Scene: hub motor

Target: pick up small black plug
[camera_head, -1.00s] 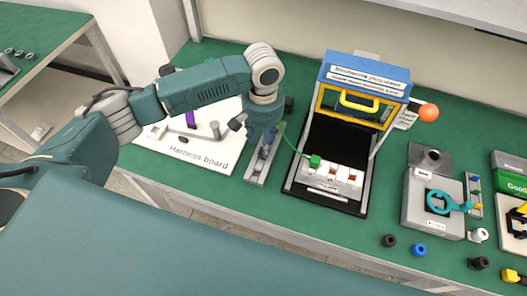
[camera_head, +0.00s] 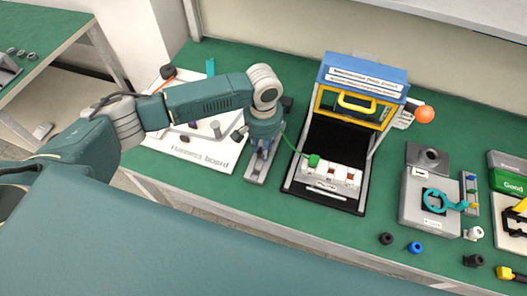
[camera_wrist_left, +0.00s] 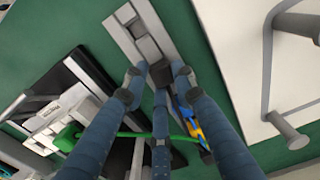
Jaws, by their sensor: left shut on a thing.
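My left gripper (camera_head: 262,152) reaches down over a narrow grey fixture (camera_head: 256,172) between the harness board and the blue-topped press. In the left wrist view its fingers (camera_wrist_left: 159,80) are closed around a small black plug (camera_wrist_left: 160,71), just above the grey fixture (camera_wrist_left: 140,30). Whether the plug still touches the fixture I cannot tell. The plug is hidden in the head view. My right gripper is not in view.
The harness board (camera_head: 190,160) with pegs lies left of the gripper. The press (camera_head: 365,75) stands to the right, with a green connector (camera_head: 313,160) and its green cable running beside my fingers. Loose black (camera_head: 386,239) and blue (camera_head: 415,247) parts lie front right.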

